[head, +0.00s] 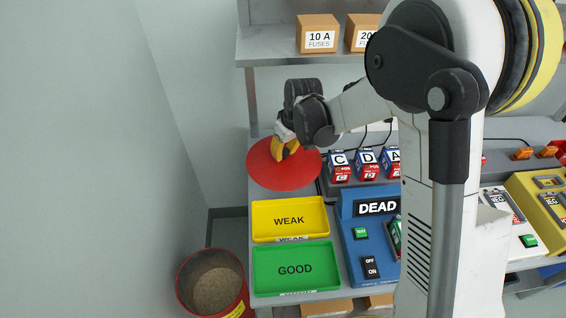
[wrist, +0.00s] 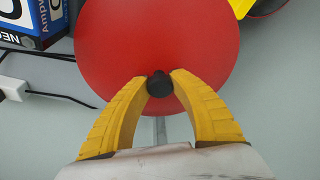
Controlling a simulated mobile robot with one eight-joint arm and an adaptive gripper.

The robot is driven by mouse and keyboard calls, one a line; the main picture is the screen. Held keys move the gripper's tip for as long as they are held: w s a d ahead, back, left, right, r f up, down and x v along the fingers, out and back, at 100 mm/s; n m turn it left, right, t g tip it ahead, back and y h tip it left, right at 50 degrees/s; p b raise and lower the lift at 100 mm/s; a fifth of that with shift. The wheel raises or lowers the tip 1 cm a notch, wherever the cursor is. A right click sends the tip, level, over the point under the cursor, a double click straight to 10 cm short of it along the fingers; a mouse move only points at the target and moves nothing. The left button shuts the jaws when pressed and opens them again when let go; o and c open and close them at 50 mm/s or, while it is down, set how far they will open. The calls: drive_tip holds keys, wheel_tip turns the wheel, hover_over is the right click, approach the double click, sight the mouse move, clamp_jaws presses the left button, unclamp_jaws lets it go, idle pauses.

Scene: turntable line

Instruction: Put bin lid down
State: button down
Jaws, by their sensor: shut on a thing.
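The bin lid (head: 272,175) is a round red disc at the back left of the bench in the head view. In the wrist view the red lid (wrist: 150,40) has a small black knob (wrist: 159,85) near its lower edge as seen. My gripper (head: 284,149) has yellow fingers, and in the wrist view the gripper (wrist: 158,86) is shut on the knob from both sides. The lid looks over the bench surface; I cannot tell whether it touches it. The red bin (head: 212,283) stands open on the floor at the lower left, with brown grainy contents.
A yellow WEAK tray (head: 290,202) and a green GOOD tray (head: 258,270) lie in front of the lid. Battery boxes (head: 341,168) stand to its right, close to it. A blue tester (head: 357,245) is beside the trays. A shelf with cartons (head: 318,22) is above.

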sight(283, 160)
drive_tip(key=w, duration=0.3)
drive_tip(key=shift+w+f+b, duration=0.1)
drive_tip(key=shift+w+b, duration=0.2)
drive_tip(key=shift+w, duration=0.05)
drive_tip(key=shift+s+f, duration=0.15)
drive_tip(key=shift+f, duration=0.6)
drive_tip(key=shift+f+b, duration=1.3)
drive_tip(key=shift+f, duration=1.35)
drive_tip(key=shift+s, duration=0.1)
drive_tip(key=shift+f, duration=0.15)
drive_tip(key=c, duration=1.2)
unclamp_jaws()
drive_tip(key=shift+o, duration=0.2)
